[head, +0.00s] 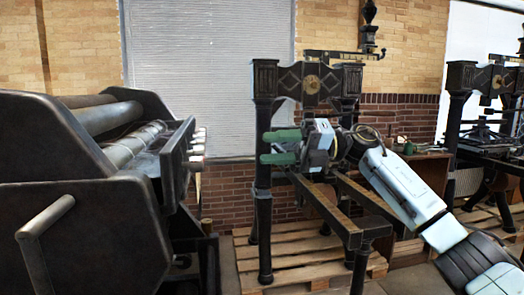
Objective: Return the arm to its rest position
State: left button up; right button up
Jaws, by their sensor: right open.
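My right arm (400,187) reaches in from the lower right, white and black, up to the middle of the head view. My right gripper (274,147) has two green fingers, one above the other, pointing left. They are apart with nothing between them, so it is open and empty. In the picture it lies in front of the black hand press (264,190), over its left post. I cannot tell whether it touches the press. My left arm and gripper are not in view.
A large dark roller machine (85,230) with a side handle (45,218) fills the left. The hand press stands on a wooden pallet (285,262), its rails under my arm. Another press (458,120) stands at the right. A brick wall (225,190) with a shuttered window is behind.

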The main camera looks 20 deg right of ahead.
dwell(0.4)
